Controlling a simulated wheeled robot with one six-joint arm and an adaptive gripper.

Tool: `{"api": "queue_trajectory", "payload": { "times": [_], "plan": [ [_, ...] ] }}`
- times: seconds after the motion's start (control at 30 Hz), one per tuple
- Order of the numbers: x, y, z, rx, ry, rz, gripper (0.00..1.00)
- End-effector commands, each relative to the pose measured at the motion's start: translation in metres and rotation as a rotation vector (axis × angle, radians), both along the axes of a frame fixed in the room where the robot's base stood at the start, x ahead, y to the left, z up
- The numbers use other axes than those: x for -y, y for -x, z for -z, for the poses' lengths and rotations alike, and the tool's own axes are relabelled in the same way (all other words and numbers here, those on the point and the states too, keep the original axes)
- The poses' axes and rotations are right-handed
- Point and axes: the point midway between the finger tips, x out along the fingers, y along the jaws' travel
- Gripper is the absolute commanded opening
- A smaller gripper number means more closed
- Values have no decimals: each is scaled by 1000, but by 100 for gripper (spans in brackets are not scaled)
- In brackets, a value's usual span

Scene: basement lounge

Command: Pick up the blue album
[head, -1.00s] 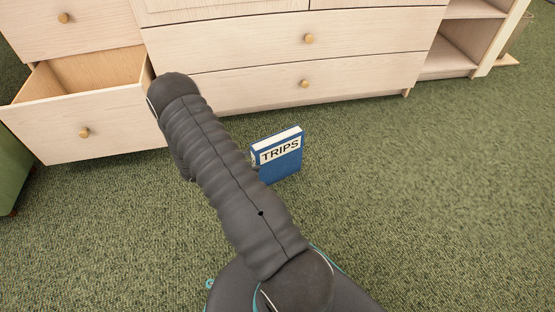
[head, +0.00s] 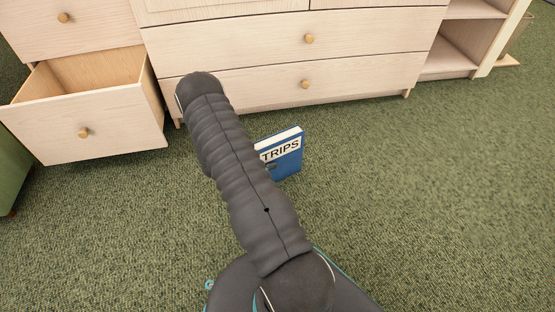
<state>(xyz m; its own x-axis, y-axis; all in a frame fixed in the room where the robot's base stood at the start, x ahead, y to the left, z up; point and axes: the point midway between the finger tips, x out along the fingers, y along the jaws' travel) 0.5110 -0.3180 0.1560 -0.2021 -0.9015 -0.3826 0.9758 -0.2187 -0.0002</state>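The blue album (head: 287,167) stands upright on the green carpet in the head view, just right of my arm. It has a white label reading TRIPS, and its pale page edges show on top. My arm covers its left part. A small dark piece, perhaps a tip of my gripper (head: 271,168), shows against the album's front beside the arm. The rest of the gripper is hidden behind my arm, so its opening and any contact with the album cannot be seen.
A pale wooden dresser (head: 365,76) stands behind the album. At left, a lower drawer (head: 120,125) is pulled open and looks empty. Open shelves (head: 452,62) stand at the back right. A green object (head: 14,170) is at the left edge. The carpet at right is clear.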

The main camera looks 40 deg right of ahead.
Motion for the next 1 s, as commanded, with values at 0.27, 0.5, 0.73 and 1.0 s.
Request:
{"api": "queue_trajectory", "payload": {
  "times": [0.27, 0.5, 0.73, 1.0],
  "plan": [
    [0, 0, 0, 0, 0, 1, 9],
    [0, 0, -1, 0, 1, 1, 0],
    [0, 0, -9, 2, 1, 1, 0],
    [-3, 6, -49, -1, 1, 1, 0]
  ]
}}
